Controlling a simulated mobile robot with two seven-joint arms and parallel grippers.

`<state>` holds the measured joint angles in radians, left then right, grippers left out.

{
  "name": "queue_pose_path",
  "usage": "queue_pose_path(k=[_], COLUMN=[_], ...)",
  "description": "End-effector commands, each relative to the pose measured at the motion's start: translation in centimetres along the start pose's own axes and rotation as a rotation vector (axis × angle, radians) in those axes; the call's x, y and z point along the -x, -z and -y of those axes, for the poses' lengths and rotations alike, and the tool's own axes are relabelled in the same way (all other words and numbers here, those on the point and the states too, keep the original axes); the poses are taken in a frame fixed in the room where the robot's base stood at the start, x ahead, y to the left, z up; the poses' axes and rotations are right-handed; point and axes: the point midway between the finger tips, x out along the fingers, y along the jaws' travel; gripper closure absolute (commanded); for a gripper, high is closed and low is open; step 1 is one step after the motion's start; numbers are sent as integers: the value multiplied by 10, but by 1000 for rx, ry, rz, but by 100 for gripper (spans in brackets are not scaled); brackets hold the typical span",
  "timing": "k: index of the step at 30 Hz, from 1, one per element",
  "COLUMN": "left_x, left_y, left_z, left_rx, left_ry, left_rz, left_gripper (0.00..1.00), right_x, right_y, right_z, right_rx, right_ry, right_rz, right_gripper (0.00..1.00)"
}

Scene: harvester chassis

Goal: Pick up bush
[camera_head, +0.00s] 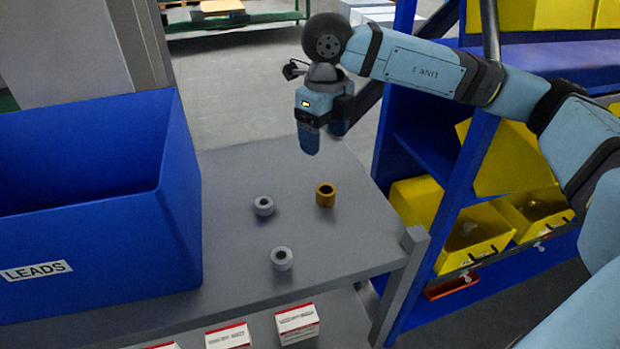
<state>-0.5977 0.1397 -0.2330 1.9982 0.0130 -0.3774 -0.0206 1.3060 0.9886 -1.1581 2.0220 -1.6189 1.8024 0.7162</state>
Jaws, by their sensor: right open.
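A brass-coloured bush (325,196) stands upright on the grey table, its hole facing up. Two grey ring-shaped pieces lie to its left, one grey ring (263,206) close by and another grey ring (282,259) nearer the front. My right gripper (310,145) points down above the far edge of the table, beyond the bush and slightly left of it in the picture. It is open, with nothing seen in it, and apart from the bush. My left gripper is not in view.
A large blue bin (185,215) labelled LEADS fills the table's left side. A blue rack with yellow bins (475,240) stands to the right. White-and-red boxes (297,322) sit on the lower shelf. The grey tabletop (350,245) around the bush is clear.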

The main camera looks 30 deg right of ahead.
Motion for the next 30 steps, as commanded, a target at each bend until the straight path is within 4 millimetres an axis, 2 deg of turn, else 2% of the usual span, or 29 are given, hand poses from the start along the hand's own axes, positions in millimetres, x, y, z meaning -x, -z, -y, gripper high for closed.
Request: queue_pose_path(k=[5,13,22,30], left_x=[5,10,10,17], left_y=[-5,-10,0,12], left_z=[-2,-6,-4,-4], left_rx=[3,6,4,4], left_ry=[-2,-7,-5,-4], left_rz=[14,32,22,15], left_gripper=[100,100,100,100], right_x=[-17,-68,-93,-131], right_y=[1,1,4,9], right_z=[1,1,1,2], right_rx=[-3,-3,-2,-1], right_ry=[4,3,3,2], right_rz=[-4,-3,-3,-2], right_gripper=[29,29,29,29])
